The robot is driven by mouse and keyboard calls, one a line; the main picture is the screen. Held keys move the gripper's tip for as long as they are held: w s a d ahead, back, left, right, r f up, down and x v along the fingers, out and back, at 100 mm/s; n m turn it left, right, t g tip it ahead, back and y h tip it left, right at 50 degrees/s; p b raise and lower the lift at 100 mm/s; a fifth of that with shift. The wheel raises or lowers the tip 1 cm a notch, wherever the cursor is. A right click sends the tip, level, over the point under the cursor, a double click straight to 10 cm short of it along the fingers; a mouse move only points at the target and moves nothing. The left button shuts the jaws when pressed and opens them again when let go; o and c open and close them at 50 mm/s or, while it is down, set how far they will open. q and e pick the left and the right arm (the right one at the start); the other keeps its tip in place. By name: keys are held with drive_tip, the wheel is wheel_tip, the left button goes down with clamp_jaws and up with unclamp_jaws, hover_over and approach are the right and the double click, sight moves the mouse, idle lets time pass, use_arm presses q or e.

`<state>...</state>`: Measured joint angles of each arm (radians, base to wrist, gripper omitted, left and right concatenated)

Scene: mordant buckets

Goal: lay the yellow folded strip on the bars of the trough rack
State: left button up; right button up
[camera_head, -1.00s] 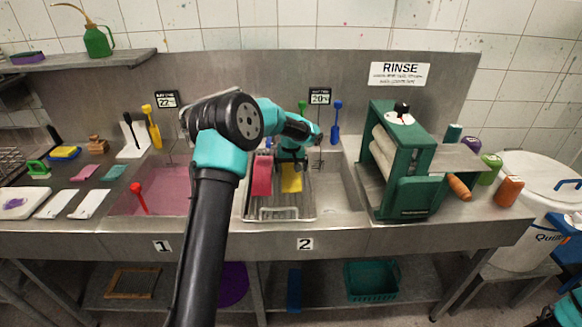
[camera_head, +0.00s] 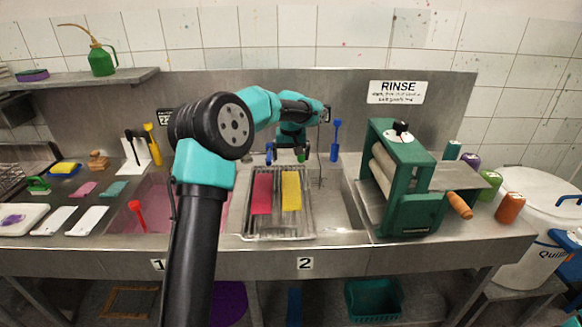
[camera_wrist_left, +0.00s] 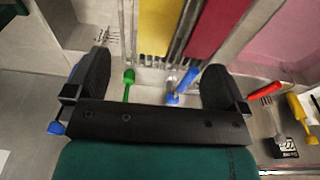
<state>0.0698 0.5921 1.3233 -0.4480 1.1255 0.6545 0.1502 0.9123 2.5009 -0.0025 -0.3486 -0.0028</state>
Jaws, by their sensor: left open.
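The yellow folded strip (camera_head: 291,191) lies flat on the bars of the trough rack (camera_head: 279,233), to the right of a red strip (camera_head: 262,193). The yellow strip also shows at the top of the left wrist view (camera_wrist_left: 157,25), with the red strip (camera_wrist_left: 209,25) beside it. My left gripper (camera_head: 286,158) is above the far end of the rack, behind the strips and apart from them. In the left wrist view its two fingers (camera_wrist_left: 158,88) stand wide apart with nothing between them. My right gripper is not in view.
A green-handled tool (camera_wrist_left: 128,85) and a blue-handled tool (camera_wrist_left: 187,80) stand behind the rack, beneath my left gripper. Trough 1 with pink liquid (camera_head: 153,195) and a red-handled tool (camera_head: 136,210) is to the left. The green roller wringer (camera_head: 411,205) stands to the right.

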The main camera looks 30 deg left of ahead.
use_arm(q)
drive_tip(key=shift+s+d+r, duration=0.1)
drive_tip(key=shift+r, duration=0.75)
drive_tip(key=shift+s+d+r, duration=0.1)
drive_tip(key=shift+r, duration=0.75)
